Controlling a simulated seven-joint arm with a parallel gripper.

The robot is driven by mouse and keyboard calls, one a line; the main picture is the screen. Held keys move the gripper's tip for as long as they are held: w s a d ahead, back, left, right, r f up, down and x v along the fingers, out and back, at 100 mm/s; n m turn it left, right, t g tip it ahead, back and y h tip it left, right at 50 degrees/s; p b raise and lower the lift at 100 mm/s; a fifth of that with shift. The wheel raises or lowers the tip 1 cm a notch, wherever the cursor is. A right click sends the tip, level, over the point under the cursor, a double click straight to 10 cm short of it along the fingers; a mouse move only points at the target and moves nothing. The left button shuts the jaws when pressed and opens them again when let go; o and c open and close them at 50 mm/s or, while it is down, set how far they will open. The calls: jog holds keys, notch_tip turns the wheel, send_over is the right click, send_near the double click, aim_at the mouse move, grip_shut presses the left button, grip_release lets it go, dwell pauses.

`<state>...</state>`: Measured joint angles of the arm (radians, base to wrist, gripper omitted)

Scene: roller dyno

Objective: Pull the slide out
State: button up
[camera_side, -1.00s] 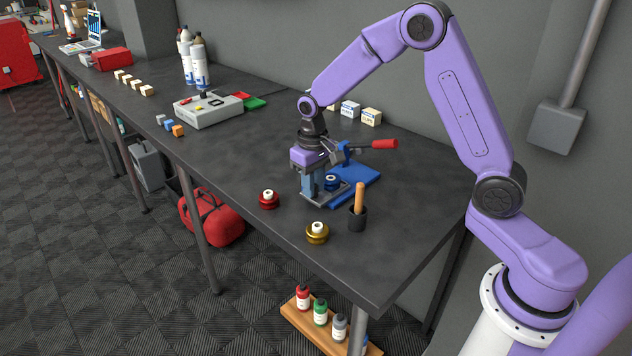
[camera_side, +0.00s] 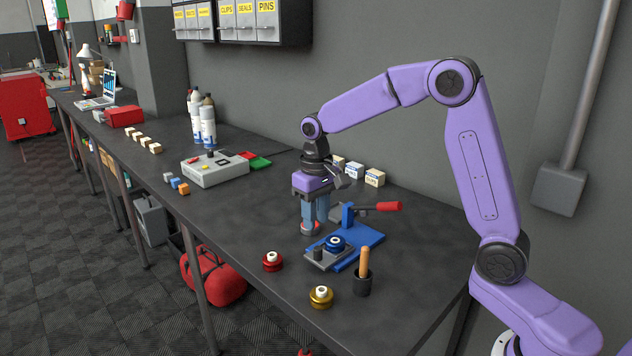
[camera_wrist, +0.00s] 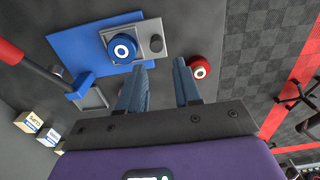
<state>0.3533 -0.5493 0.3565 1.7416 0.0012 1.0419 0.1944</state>
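The fixture has a blue base (camera_side: 372,238) with a grey slide (camera_side: 322,262) jutting from its front-left side. A blue roller (camera_side: 335,243) sits on the slide, with a dark knob (camera_side: 318,253) near its outer end. In the wrist view the slide (camera_wrist: 173,28), knob (camera_wrist: 157,43) and blue roller (camera_wrist: 122,50) lie above the fingers. A lever with a red handle (camera_side: 388,207) stands on the base. My gripper (camera_side: 315,222) is open and empty, behind and left of the slide, apart from the knob. Its separated fingers (camera_wrist: 158,80) show in the wrist view.
A red-and-white piece (camera_side: 310,228) shows at my fingertips; contact is unclear. A grey control box (camera_side: 214,168) stands left; small boxes (camera_side: 375,177) stand behind.

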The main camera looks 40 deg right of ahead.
notch_tip(320, 180, up, 9)
jog(key=shift+f, duration=0.2)
jog(key=shift+s+a, duration=0.1)
dwell(0.4)
jog(key=s+a+f+n, duration=0.2)
jog(key=s+a+n, duration=0.1)
jog(key=s, duration=0.5)
jog(key=s+a+f+n, duration=0.1)
jog(key=s+a+n, duration=0.2)
jog(key=s, duration=0.5)
jog(key=s+d+f+n, duration=0.1)
jog(key=s+f+n, duration=0.2)
jog(key=s, duration=0.5)
jog(key=s+d+f+n, duration=0.2)
jog(key=s+n, duration=0.1)
jog(key=s, duration=0.5)
jog(key=shift+s+d+f+n, duration=0.25)
jog(key=shift+s+f+n, duration=0.05)
jog(key=shift+f, duration=0.1)
